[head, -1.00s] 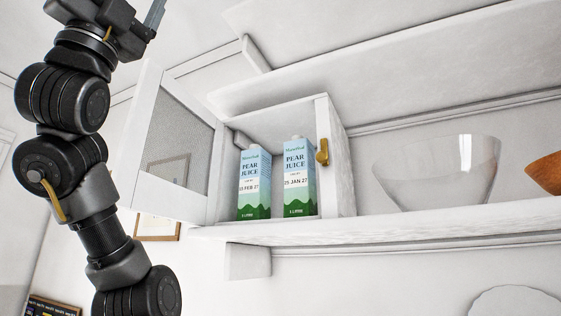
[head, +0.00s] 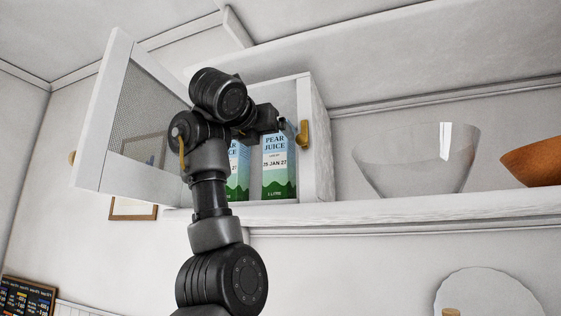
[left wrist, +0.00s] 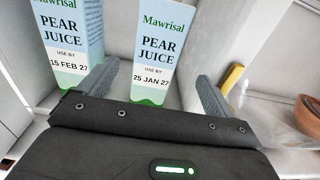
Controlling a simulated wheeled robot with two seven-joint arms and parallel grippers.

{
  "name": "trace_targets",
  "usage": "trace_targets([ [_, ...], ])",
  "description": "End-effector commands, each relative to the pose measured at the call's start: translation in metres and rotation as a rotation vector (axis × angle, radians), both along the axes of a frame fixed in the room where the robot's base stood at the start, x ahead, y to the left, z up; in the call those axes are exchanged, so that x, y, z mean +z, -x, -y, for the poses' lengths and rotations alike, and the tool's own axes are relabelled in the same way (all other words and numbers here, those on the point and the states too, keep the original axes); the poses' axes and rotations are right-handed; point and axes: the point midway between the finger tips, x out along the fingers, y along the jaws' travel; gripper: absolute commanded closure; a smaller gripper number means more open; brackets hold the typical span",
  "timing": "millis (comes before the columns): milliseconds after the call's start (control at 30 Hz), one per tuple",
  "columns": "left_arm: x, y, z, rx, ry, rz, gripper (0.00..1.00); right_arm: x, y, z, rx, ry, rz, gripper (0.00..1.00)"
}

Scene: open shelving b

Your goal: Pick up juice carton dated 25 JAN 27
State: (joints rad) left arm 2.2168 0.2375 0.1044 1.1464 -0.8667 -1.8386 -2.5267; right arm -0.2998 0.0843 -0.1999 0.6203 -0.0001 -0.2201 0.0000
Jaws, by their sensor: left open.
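The juice carton dated 25 JAN 27 (head: 278,178) stands upright on the right inside a small open white cabinet. In the left wrist view this carton (left wrist: 158,50) lies between the finger lines. A second pear juice carton (head: 238,182) stands to its left, largely behind my arm. It reads 15 FEB 27 in the left wrist view (left wrist: 72,42). My left gripper (left wrist: 155,78) is open and empty, with one finger on each side of the 25 JAN 27 carton. In the head view the left gripper (head: 277,118) is at the cabinet's mouth, near the carton's top. My right gripper is not in view.
The cabinet's mesh door (head: 150,105) stands open at the left. A brass latch (head: 303,134) sits on the right frame. To the right on the shelf (head: 400,212) are a glass bowl (head: 415,162) and a wooden bowl (head: 537,163).

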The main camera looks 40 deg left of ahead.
Motion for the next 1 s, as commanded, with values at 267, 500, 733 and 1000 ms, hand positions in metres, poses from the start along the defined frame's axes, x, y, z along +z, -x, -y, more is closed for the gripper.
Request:
trace_targets([
  [267,0.005,-0.03,-0.011,0.002,0.002,-0.002,0.09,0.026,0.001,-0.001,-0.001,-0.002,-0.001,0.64],
  [500,0.002,-0.052,-0.019,0.001,0.002,0.003,0.09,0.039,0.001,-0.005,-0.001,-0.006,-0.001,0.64],
  [733,0.003,-0.059,-0.022,0.001,0.003,0.002,0.09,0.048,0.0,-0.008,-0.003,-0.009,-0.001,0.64],
  [1000,0.004,-0.089,-0.036,0.002,0.002,0.001,0.09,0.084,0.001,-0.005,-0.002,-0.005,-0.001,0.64],
])
